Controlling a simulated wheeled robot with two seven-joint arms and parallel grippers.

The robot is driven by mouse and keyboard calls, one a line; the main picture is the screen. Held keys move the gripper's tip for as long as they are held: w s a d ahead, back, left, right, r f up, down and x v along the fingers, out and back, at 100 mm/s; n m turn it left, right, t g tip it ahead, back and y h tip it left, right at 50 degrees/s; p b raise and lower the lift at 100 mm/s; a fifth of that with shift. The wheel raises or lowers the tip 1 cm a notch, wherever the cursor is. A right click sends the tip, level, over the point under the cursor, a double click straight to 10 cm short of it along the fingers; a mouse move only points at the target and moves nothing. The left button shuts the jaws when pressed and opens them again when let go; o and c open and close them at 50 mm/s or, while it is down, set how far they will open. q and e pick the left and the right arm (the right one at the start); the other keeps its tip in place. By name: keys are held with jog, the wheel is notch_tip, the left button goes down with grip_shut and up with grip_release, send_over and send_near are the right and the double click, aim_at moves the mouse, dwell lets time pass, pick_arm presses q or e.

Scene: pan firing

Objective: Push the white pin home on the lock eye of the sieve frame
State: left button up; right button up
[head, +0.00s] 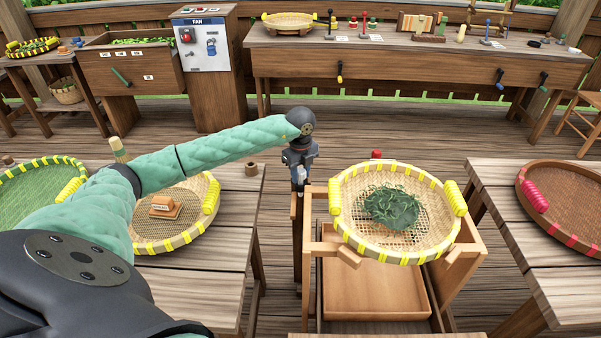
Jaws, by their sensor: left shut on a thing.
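The wooden sieve frame (462,262) stands in the middle between two tables. A round woven sieve (345,215) with yellow binding rests on it and holds a heap of green leaves. My left gripper (300,178) points down at the frame's left back corner post and is shut on a small white pin (301,173). The lock eye is hidden or too small to make out, so I cannot tell how deep the pin sits. A red knob (376,154) shows behind the sieve. My right gripper is out of view.
A wooden tray (375,290) sits low inside the frame. The left table (235,262) holds yellow-bound trays and a small wooden block; the right table (510,215) holds a red-bound tray. A long bench (420,62) and a fan control box (203,45) stand behind. Open floor lies between.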

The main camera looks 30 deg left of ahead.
pick_arm(q)
jog(key=shift+f+b, duration=0.4)
jog(key=shift+f, duration=0.3)
jog(key=o, duration=1.8)
jog(key=shift+o, duration=0.2)
jog(key=shift+r, duration=0.2)
jog(key=shift+r+p, duration=1.55)
jog(key=shift+r, duration=1.85)
grip_shut()
